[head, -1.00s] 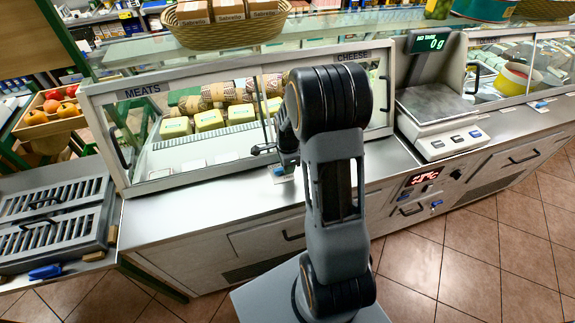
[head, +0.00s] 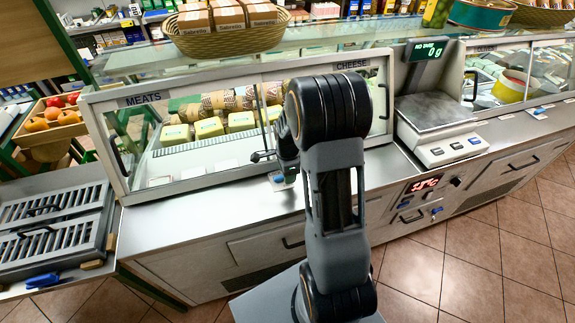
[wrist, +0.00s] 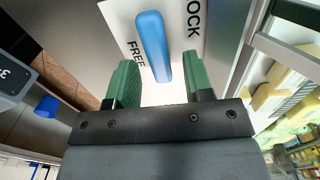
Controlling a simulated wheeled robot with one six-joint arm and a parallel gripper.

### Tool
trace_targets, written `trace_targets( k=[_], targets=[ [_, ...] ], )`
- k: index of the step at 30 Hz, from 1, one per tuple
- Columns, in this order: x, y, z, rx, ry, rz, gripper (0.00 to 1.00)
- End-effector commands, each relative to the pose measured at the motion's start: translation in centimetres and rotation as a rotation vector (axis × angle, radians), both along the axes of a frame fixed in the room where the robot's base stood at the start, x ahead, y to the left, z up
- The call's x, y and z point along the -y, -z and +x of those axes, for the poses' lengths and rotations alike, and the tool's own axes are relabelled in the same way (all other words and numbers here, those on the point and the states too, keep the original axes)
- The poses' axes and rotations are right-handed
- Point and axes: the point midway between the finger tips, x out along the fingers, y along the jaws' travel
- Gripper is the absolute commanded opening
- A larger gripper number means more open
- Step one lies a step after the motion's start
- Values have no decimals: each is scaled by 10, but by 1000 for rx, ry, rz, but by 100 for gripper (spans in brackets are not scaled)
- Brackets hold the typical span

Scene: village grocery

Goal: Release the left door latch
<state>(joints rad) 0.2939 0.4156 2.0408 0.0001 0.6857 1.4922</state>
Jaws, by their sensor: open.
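The left door latch shows in the wrist view as a blue lever (wrist: 153,46) on a white plate (wrist: 118,18). The plate reads FREE left of the lever and LOCK right of it. The lever lies between the two words. My gripper (wrist: 158,80) is open, with green finger pads either side of the lever's near end and gaps on both sides. I cannot tell whether a pad touches it. In the head view a blue part (head: 279,179) shows on the counter beside my arm, which hides most of my gripper. The MEATS sliding door (head: 190,135) stands behind it.
The glass case holds several packs (head: 208,127). A scale (head: 437,125) stands on the counter to the right. A slatted tray unit (head: 52,215) with a blue handle is at the left. A control panel (head: 425,187) is on the counter front. Tiled floor (head: 475,255) is free at the right.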

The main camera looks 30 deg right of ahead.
Motion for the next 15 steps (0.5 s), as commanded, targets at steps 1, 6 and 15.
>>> trace_targets(
  k=[1,6,15],
  targets=[
    [0,-5,1,3,0,-1,47],
    [0,-32,1,6,0,-2,47],
    [0,-93,1,6,0,-1,47]
  ],
)
